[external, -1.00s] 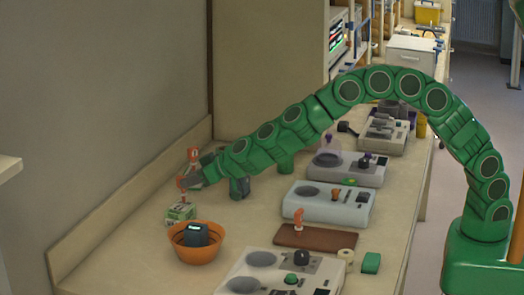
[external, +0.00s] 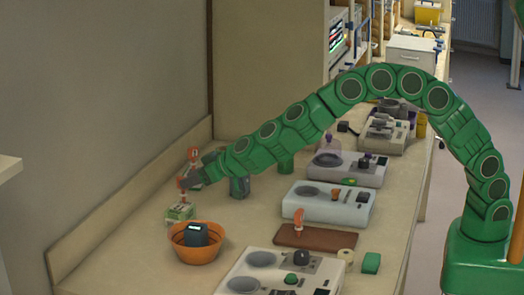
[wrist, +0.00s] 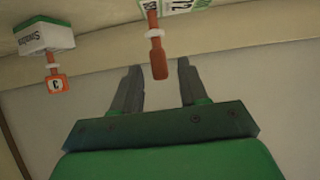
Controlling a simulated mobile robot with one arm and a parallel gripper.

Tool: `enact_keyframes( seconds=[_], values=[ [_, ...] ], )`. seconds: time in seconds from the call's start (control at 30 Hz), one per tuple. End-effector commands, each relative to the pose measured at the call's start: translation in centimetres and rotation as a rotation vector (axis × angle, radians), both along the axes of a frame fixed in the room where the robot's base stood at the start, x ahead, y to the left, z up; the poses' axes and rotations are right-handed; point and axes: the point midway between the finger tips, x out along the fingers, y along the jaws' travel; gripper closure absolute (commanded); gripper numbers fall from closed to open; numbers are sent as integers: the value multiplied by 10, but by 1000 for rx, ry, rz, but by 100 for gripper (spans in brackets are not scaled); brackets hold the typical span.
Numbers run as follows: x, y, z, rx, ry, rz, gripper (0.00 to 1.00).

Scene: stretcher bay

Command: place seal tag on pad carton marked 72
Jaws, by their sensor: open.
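In the wrist view a white and green pad carton marked 72 (wrist: 180,6) is cut off by the top edge. An orange seal tag (wrist: 157,56) extends from it down between the two fingers of my gripper (wrist: 159,66). The fingers are open, with a gap on each side of the tag. In the external view my gripper (external: 186,183) is at an orange tag standing over a small green and white carton (external: 180,212). A second carton (wrist: 45,37), at the left of the wrist view, has an orange tag lettered C (wrist: 56,82).
An orange bowl (external: 196,255) holding a dark device (external: 195,235) stands just in front of the near carton. Several grey devices line the right side of the counter. A brown board (external: 314,240) bears another orange tag (external: 299,222). The counter's left front is clear.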

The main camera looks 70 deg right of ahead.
Motion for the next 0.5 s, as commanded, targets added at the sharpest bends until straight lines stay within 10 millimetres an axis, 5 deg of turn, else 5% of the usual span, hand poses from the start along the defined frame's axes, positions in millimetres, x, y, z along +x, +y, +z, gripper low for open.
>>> enact_keyframes(
  seconds=[0.5],
  values=[
    [-46,0,27,1,-3,0,57]
  ],
)
